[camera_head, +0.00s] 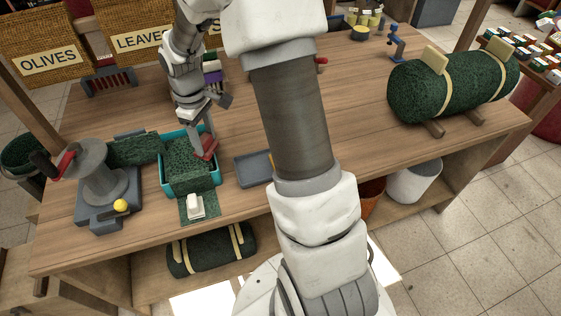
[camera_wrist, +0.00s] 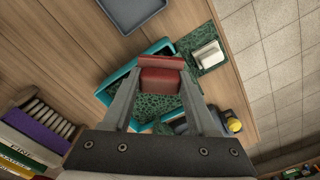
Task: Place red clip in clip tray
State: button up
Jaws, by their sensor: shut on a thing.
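The red clip (camera_head: 208,148) is held over the right side of the teal crate. In the wrist view the red clip (camera_wrist: 160,80) sits between both fingertips. My gripper (camera_head: 202,142) is shut on it; the fingers also show in the wrist view (camera_wrist: 160,72). Whether the clip touches the net in the crate, I cannot tell. A shallow grey tray (camera_head: 252,170), which may be the clip tray, lies right of the crate, partly hidden by my arm. The grey tray (camera_wrist: 130,10) looks empty at the top of the wrist view.
The teal crate (camera_head: 163,180) is filled with dark green net. A white block (camera_head: 195,207) on a green net piece is at its front. A grey spool stand (camera_head: 105,175) with a red handle stands left. A green net roll (camera_head: 450,85) lies right.

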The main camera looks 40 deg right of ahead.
jog(key=w+d+n+p, duration=0.2)
jog(key=w+d+n, duration=0.65)
jog(key=n, duration=1.25)
jog(key=s+f, duration=0.2)
jog(key=s, duration=0.2)
jog(key=s+d+f, duration=0.1)
jog(key=s+f, duration=0.2)
jog(key=s, duration=0.1)
jog(key=s+f, duration=0.2)
jog(key=s, duration=0.2)
jog(key=shift+d+f+b, duration=0.15)
jog(key=shift+f+b, duration=0.2)
jog(key=shift+s+f, duration=0.1)
jog(key=shift+f, duration=1.95)
jog(key=shift+f+b, duration=0.2)
jog(key=shift+b, duration=0.1)
jog(key=o, duration=1.3)
jog(key=shift+o, duration=0.2)
